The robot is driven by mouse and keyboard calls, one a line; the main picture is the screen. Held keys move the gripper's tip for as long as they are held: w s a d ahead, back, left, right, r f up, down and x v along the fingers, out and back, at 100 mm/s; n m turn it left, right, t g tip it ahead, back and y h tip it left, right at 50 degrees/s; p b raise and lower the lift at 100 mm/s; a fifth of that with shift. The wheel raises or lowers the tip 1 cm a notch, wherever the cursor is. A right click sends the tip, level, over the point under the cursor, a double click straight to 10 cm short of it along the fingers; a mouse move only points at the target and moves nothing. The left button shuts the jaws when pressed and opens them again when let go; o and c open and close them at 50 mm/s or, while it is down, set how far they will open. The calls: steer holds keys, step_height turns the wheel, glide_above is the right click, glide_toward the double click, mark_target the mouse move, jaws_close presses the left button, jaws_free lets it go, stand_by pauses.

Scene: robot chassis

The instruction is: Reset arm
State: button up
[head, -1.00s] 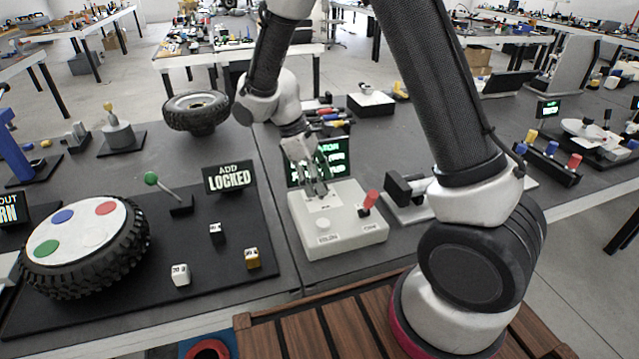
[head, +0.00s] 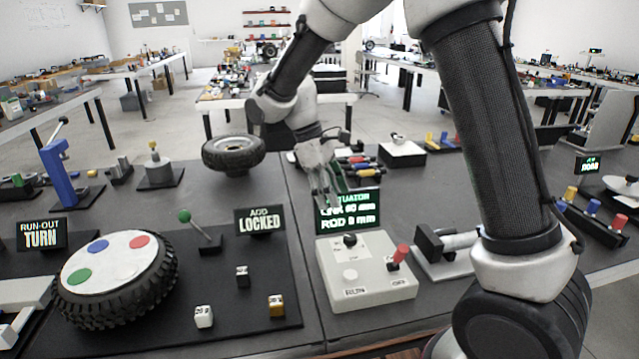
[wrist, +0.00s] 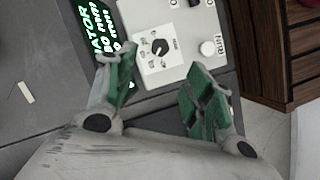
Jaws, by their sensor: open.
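My gripper (head: 326,190) is in the head view above and behind the white control box (head: 365,272), in front of the green-lettered display (head: 349,210). In the wrist view my gripper (wrist: 165,90) shows two green-padded fingers spread apart with nothing between them. The box's black knob (wrist: 160,47) lies beyond the fingertips, apart from them. The box also has a white button (head: 350,275) and a red-tipped lever (head: 400,253). My arm rises at the right of the head view and bends over to the gripper.
At left are a tire with a colored disc (head: 118,262), a green-knobbed lever (head: 186,217), a "LOCKED" sign (head: 260,220) and small cubes. A second tire (head: 233,152) and a grey clamp-like device (head: 445,250) stand nearby. Open floor lies behind the bench.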

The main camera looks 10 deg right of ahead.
steer(key=s+d+r+m+t+y, duration=0.2)
steer(key=s+d+r+m, duration=0.3)
steer(key=s+d, duration=0.4)
steer(key=s+d+r+m+t+y, duration=0.1)
steer(key=s+d+r+m+t, duration=0.3)
steer(key=s, duration=0.9)
steer(key=d+r+m, duration=0.2)
steer(key=d+r, duration=0.2)
steer(key=d, duration=0.2)
steer(key=shift+t+y, duration=0.4)
steer(key=shift+r, duration=0.1)
steer(key=shift+c, duration=0.2)
